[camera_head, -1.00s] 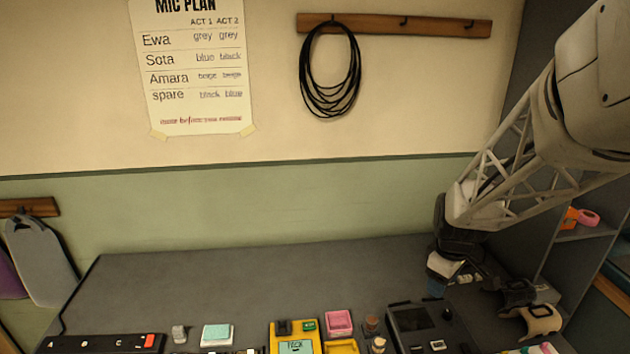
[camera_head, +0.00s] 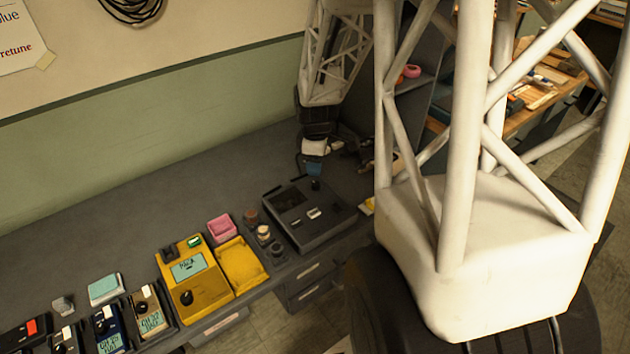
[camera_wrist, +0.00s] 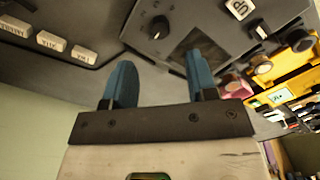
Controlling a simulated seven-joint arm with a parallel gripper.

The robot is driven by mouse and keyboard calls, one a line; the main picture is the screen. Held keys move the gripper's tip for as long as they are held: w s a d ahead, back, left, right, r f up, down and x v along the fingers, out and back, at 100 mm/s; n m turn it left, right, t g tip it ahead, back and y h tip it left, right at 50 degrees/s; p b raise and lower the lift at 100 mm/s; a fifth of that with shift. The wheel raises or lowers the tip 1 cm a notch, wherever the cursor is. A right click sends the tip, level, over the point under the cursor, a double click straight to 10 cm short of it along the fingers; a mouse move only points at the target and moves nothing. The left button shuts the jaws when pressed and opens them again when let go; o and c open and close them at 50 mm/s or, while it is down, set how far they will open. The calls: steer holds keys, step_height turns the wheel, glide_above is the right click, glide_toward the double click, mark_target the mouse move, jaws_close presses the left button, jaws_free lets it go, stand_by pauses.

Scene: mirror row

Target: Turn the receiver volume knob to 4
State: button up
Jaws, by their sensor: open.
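A dark grey box (camera_head: 322,228), which looks like the receiver, stands on the desk. It has a dark screen (camera_head: 289,197) and a round black knob (camera_head: 316,184) near its back edge. The wrist view also shows the knob (camera_wrist: 158,27) with a pale pointer mark; I cannot read its setting. My gripper (camera_head: 313,170) points down just behind and above the knob. In the wrist view my gripper (camera_wrist: 160,62) has its two blue fingers apart with nothing between them. The knob shows beyond the fingertips, apart from them.
A yellow device (camera_head: 207,288) with a display and its own knob stands to the left, beside a yellow tray (camera_head: 240,266). A pink box (camera_head: 222,227) and small round items (camera_head: 263,233) stand between it and the dark box.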

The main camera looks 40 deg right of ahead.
mark_target(316, 183)
steer(key=shift+f, duration=3.8)
steer(key=shift+c, duration=0.3)
steer(key=c, duration=0.9)
steer(key=shift+o, duration=0.2)
